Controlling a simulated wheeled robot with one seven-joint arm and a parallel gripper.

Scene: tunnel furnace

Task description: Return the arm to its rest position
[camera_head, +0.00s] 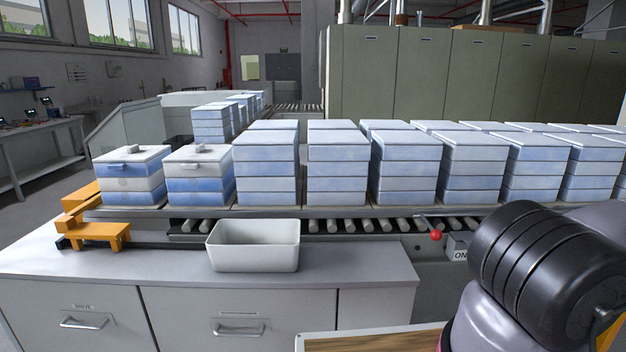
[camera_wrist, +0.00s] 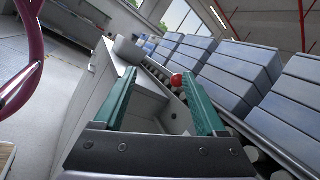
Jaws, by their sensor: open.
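My gripper (camera_wrist: 160,108) shows in the wrist view with two green fingers spread apart and nothing between them. Beyond the fingers, the red knob of a lever (camera_wrist: 177,80) and the conveyor with its stacks are in sight, tilted in the picture. In the head view my dark, ribbed arm link fills the lower right corner, and my gripper is out of that view.
A white bin (camera_head: 254,262) stands on the grey counter (camera_head: 370,268). Stacked blue and white boxes (camera_head: 338,162) line the roller conveyor (camera_head: 345,226). The red-knobbed lever (camera_head: 435,234) sticks out near my arm. An orange bracket (camera_head: 100,232) sits at the left.

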